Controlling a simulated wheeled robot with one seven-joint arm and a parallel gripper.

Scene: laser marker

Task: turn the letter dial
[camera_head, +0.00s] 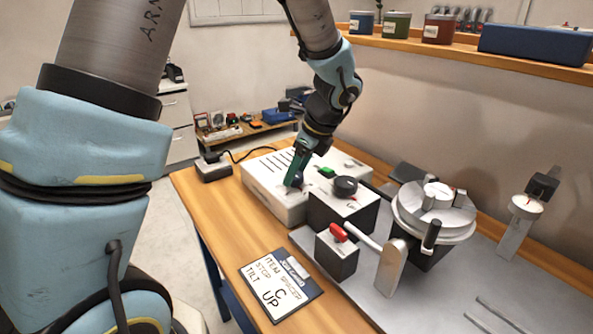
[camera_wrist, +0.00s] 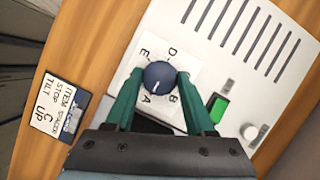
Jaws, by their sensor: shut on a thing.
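The letter dial (camera_wrist: 160,75) is a round dark blue knob on a white plate on top of the white machine box (camera_wrist: 222,30). Letters E, D, A and B show around it; a white mark on the knob points toward A. My gripper (camera_wrist: 161,78) has its two green fingers closed on opposite sides of the knob. In the head view my gripper (camera_head: 293,180) reaches down onto the box, largely hiding the dial. A card (camera_head: 278,285) on the table reads "ITEM SPACER, STOP C, TILT UP". Any C on the plate is not visible.
To the right stand a black box with a black knob (camera_head: 345,186), a box with a red switch (camera_head: 338,232) and a round chuck (camera_head: 436,205).

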